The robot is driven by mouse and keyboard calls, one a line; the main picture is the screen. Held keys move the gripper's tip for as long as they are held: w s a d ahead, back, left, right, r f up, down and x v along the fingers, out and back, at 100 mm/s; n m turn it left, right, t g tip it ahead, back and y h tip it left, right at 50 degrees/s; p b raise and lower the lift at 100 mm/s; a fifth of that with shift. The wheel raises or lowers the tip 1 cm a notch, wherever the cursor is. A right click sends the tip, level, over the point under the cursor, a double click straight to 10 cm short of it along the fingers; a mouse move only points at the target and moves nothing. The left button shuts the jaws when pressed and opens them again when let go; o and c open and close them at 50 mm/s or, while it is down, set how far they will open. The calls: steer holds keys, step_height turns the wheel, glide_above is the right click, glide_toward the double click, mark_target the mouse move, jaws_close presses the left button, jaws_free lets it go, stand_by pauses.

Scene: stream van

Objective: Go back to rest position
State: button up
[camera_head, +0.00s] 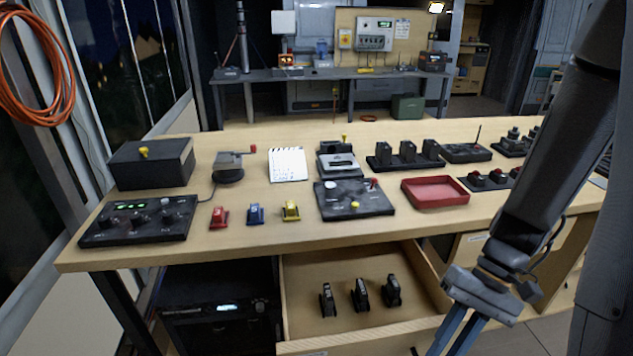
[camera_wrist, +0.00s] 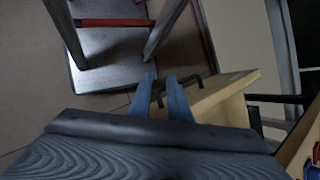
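My gripper (camera_head: 456,338) hangs at the lower right in the head view, in front of the workbench (camera_head: 240,240) and just right of the open drawer (camera_head: 350,255). Its two blue fingers point down, and their tips run to the bottom edge of that view. In the wrist view my gripper (camera_wrist: 160,80) shows both fingers apart with nothing between them. A corner of light wood with a dark handle (camera_wrist: 190,90) lies beyond the fingers there.
The open drawer juts from the bench front and holds three black items (camera_head: 360,295). The bench top carries a red tray (camera_head: 434,192), a black control box (camera_head: 352,198), a notepad (camera_head: 287,164) and three small coloured pieces (camera_head: 255,214). Floor shows in the wrist view.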

steer(key=w+a+r+t+h, duration=0.1)
steer(key=w+r, duration=0.1)
steer(key=w+a+r+n+t+h, duration=0.1)
steer(key=w+r+t+h, duration=0.1)
steer(key=r, duration=0.1)
steer(key=w+a+r+n+t+h, duration=0.1)
steer(key=w+r+h, duration=0.1)
steer(key=w+r, duration=0.1)
steer(key=shift+a+r+t, duration=0.1)
steer(key=shift+t, duration=0.2)
steer(key=shift+w+a+r+n+h, duration=0.25)
steer(key=shift+w+r+n+h, duration=0.05)
steer(key=shift+r, duration=0.1)
stand_by(5.2)
